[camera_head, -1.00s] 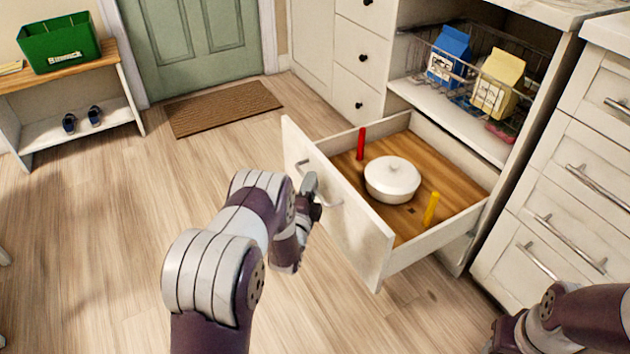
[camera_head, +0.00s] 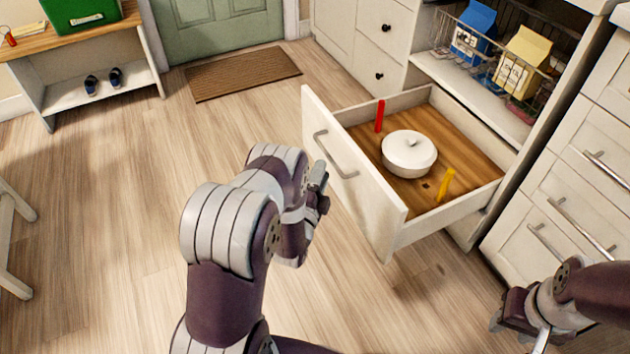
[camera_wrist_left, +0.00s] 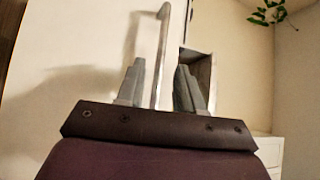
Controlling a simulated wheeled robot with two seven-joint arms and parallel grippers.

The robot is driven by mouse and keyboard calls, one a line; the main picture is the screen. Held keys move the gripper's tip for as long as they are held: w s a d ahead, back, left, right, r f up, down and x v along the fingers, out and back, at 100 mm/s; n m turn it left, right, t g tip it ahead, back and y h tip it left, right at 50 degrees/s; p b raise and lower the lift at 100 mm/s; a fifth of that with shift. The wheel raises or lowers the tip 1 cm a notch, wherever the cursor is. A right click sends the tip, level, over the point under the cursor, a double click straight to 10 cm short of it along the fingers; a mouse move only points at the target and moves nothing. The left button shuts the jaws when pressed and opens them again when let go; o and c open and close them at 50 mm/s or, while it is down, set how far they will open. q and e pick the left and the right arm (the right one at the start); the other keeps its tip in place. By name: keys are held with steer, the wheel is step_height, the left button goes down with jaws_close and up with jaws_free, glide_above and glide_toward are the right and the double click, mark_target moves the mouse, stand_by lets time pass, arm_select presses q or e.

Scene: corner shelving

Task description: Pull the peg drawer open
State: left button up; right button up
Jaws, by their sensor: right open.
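The peg drawer (camera_head: 385,215) stands pulled out of the white cabinet, with a wooden base. My left gripper (camera_head: 319,187) is just in front of the drawer, apart from the handle in the head view. In the left wrist view, the open fingers (camera_wrist_left: 158,85) have the handle (camera_wrist_left: 161,50) showing between them, touching neither. My right gripper (camera_head: 520,328) is open at the lower right.
A wire basket (camera_head: 500,62) with a blue carton (camera_head: 474,32) and a cream carton (camera_head: 523,62) is on the shelf above the drawer. More drawers (camera_head: 565,215) stand at the right. A bench (camera_head: 95,100) and doormat (camera_head: 240,73) are at the back left. The floor left of the drawer is clear.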

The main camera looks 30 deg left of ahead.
arm_select(q)
steer(key=s+p, duration=0.1)
steer(key=s, duration=0.5)
steer(key=shift+s+d+f, duration=0.15)
steer(key=shift+d+f, duration=0.25)
steer(key=shift+f, duration=0.05)
arm_select(e)
step_height(320, 180, up, 2)
steer(key=shift+r, duration=0.1)
